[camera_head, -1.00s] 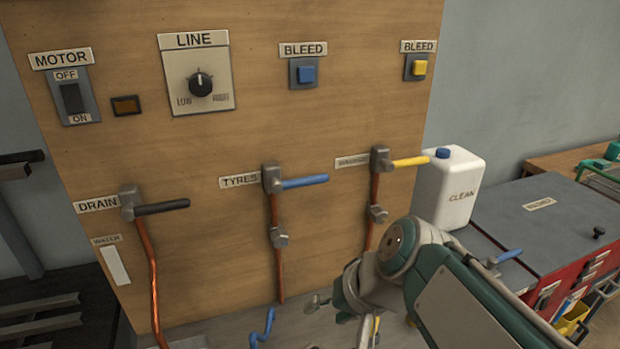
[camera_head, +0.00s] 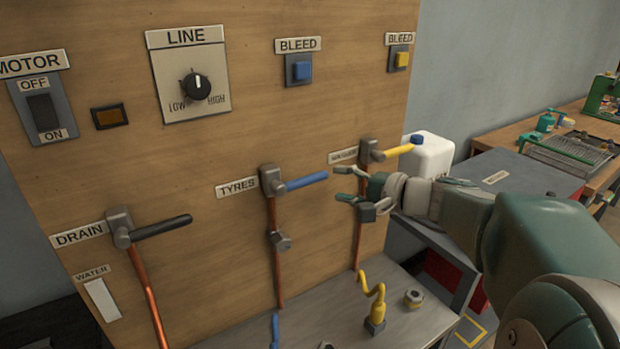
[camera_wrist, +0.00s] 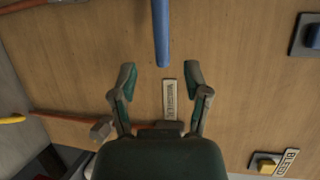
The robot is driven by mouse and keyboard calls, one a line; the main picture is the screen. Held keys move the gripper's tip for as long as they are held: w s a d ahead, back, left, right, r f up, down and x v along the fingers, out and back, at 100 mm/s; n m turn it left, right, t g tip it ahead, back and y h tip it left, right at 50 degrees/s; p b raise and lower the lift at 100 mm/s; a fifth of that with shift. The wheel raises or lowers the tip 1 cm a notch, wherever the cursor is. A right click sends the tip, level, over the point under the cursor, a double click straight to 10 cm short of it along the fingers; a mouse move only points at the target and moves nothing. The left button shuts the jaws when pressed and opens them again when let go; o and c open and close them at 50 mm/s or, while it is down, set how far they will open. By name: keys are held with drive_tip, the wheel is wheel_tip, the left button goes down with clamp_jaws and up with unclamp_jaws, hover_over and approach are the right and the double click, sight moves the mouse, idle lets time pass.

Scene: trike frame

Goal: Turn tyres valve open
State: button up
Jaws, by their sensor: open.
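The TYRES valve (camera_head: 268,182) is on the wooden panel, with its blue handle (camera_head: 306,181) pointing right, roughly level. In the wrist view the blue handle (camera_wrist: 161,32) comes down from the top edge, its free end just beyond and between the fingertips. My gripper (camera_head: 342,183) is open and empty just right of the handle's end, its two fingers above and below the handle's line. The open fingers also show in the wrist view (camera_wrist: 160,76). Whether they touch the handle cannot be told, but a gap appears.
A yellow-handled valve (camera_head: 368,152) sits right of and above my gripper, partly close to it. The black-handled DRAIN valve (camera_head: 120,228) is at left. A white jug (camera_head: 430,155) stands behind my arm.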

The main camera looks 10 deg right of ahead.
sight(316, 181)
drive_tip(key=x, duration=0.5)
drive_tip(key=a+x, duration=0.1)
drive_tip(key=x, duration=0.1)
drive_tip(key=shift+s+a, duration=0.15)
drive_tip(key=shift+a, duration=0.05)
drive_tip(key=shift+d, duration=0.5)
drive_tip(key=shift+c, duration=0.7)
clamp_jaws()
